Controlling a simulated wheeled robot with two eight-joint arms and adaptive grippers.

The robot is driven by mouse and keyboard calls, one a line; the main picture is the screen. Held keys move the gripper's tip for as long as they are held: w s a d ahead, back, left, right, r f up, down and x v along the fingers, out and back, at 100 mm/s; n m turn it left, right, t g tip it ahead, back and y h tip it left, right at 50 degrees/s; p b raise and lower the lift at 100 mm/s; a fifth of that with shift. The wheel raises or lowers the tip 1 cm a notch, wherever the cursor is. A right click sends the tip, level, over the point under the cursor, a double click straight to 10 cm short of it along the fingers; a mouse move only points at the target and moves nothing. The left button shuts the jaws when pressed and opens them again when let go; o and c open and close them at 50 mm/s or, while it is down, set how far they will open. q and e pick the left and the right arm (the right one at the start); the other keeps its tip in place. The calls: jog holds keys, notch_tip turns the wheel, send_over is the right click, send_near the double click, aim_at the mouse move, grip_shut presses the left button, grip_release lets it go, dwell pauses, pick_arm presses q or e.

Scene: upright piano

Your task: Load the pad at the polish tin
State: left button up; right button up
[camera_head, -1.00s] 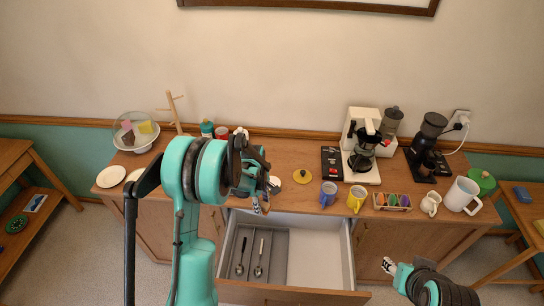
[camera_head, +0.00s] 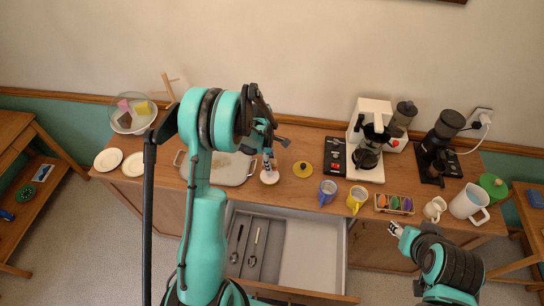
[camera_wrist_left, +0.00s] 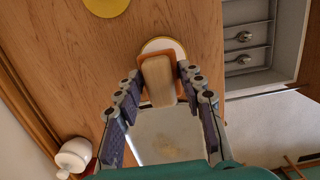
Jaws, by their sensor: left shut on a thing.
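My left gripper (camera_wrist_left: 162,88) is shut on the pad (camera_wrist_left: 158,80), which has a pale handle and an orange-brown block. The pad's block overlaps the polish tin (camera_wrist_left: 165,44), a pale round disc with a yellowish rim; I cannot tell whether they touch. In the head view my left gripper (camera_head: 268,150) points down just above the tin (camera_head: 269,177), at the right edge of a grey tray (camera_head: 238,180). A yellow lid-like disc (camera_head: 303,169) lies right of the tin. My right gripper (camera_head: 395,229) is at the front right, its jaws too small to read.
An open drawer (camera_head: 300,250) with cutlery juts out below the counter. A blue mug (camera_head: 327,192), a yellow mug (camera_head: 356,199) and a coffee maker (camera_head: 370,140) stand to the right.

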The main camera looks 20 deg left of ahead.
aim_at(271, 176)
pick_arm(q)
jog(key=shift+s+f, duration=0.15)
jog(key=shift+f, duration=0.15)
jog(key=shift+s+f+b, duration=0.1)
jog(key=shift+f+b, duration=0.2)
jog(key=shift+f, duration=0.05)
jog(key=f+b, duration=0.1)
jog(key=f, duration=0.2)
jog(key=shift+w, duration=0.2)
jog(key=shift+s+f, duration=0.1)
jog(key=shift+f, duration=0.5)
jog(key=shift+f+b, duration=0.5)
jog(key=shift+b, duration=0.3)
jog(key=shift+b, duration=0.35)
dwell(1.2)
